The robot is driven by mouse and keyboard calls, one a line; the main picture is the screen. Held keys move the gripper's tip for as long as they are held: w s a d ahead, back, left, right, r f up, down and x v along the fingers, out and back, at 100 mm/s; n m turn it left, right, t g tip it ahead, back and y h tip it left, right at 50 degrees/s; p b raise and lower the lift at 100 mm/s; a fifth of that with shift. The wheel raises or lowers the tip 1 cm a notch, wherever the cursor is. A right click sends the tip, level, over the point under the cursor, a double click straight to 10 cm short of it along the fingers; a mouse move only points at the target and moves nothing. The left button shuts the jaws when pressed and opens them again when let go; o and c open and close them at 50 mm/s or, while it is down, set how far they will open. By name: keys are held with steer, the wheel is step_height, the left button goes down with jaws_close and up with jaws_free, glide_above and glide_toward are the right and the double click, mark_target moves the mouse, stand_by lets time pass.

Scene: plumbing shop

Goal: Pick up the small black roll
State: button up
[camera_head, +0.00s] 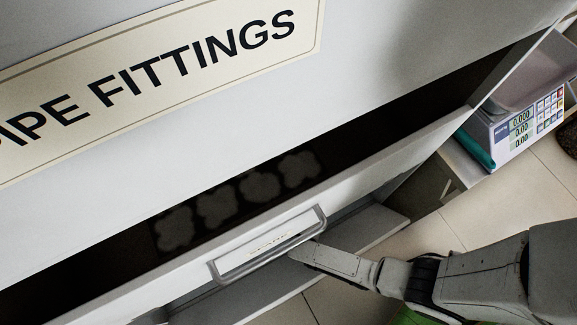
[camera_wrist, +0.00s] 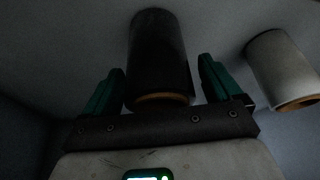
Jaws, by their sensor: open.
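The small black roll (camera_wrist: 158,50) shows in the wrist view as a dark cylinder with a brown core at its near end. My gripper (camera_wrist: 163,68) is open, with one green finger on each side of the roll. Gaps show between the fingers and the roll, so it is not gripped. In the head view my arm reaches in below the drawer front with the handle, and my gripper and the roll are hidden there.
A pale roll (camera_wrist: 281,68) with a brown core lies to the right of my gripper. Above my arm, a drawer (camera_head: 88,304) stands open, with a metal handle (camera_head: 268,246) on its front. A scale (camera_head: 520,125) stands at the right.

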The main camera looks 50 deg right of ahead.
steer(key=shift+c, duration=0.3)
steer(key=c, duration=1.1)
steer(key=shift+r, duration=0.1)
